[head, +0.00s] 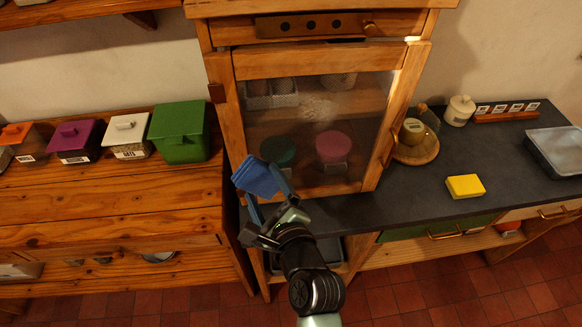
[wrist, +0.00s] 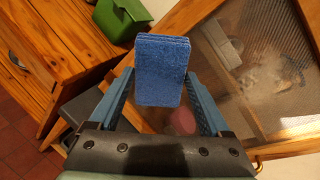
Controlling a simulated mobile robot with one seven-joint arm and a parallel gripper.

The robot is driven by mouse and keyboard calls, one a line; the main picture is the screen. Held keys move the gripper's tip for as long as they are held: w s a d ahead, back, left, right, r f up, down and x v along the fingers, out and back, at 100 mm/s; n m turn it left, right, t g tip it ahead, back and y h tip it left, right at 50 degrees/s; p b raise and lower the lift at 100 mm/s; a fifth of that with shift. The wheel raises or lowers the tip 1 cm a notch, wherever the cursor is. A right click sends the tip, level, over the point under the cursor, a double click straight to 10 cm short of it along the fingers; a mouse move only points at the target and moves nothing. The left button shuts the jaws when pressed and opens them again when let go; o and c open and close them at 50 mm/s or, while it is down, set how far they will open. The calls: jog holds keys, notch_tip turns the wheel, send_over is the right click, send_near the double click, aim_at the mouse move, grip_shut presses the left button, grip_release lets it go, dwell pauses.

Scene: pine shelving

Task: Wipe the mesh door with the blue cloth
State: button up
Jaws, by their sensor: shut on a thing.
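The blue cloth (head: 257,177) is a folded, thick pad held in my gripper (head: 268,199). In the wrist view the cloth (wrist: 161,72) sits between the two fingers of my gripper (wrist: 160,100), which is shut on it. The mesh door (head: 235,130) is a wooden frame with a see-through mesh panel, on the cabinet in the middle. A pale smudged patch (head: 319,108) shows on its upper middle. The cloth is in front of the door's lower left corner; I cannot tell whether it touches. The mesh door (wrist: 255,75) fills the right of the wrist view.
A green bin (head: 180,133) and several lidded boxes stand on the left wooden counter. On the dark right counter are a yellow sponge (head: 465,186), a glass dome on a wooden base (head: 416,153), a white jar (head: 460,110) and a grey tray (head: 556,149).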

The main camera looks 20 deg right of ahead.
jog(key=s+d+r+m+t+h, duration=0.2)
jog(key=d+r+m+h, duration=0.15)
jog(key=r+h, duration=0.2)
jog(key=b+x, duration=0.1)
jog(key=x, duration=0.5)
jog(key=shift+d+r+y, duration=0.25)
jog(key=shift+d+y, duration=0.05)
jog(key=shift+y, duration=0.05)
jog(key=shift+x, duration=0.8)
dwell(0.4)
jog(key=shift+s+d+f+b, duration=0.15)
jog(key=shift+s+d+b, duration=0.1)
jog(key=shift+d+b, duration=0.75)
jog(key=shift+s+d+b, duration=0.3)
jog(key=shift+d+b, duration=0.25)
jog(key=shift+d, duration=0.2)
jog(key=shift+s+d+b, duration=0.2)
jog(key=shift+d+b, duration=0.55)
jog(key=shift+d, duration=0.15)
jog(key=shift+s+d+r+b, duration=0.2)
jog(key=shift+d+b, duration=0.1)
jog(key=shift+d, duration=0.5)
jog(key=shift+s+d+b, duration=0.3)
jog(key=shift+d+b, duration=0.05)
jog(key=shift+d, duration=0.45)
jog(key=shift+s+d+b, duration=0.25)
jog(key=shift+d+b, duration=0.05)
jog(key=shift+d, duration=0.55)
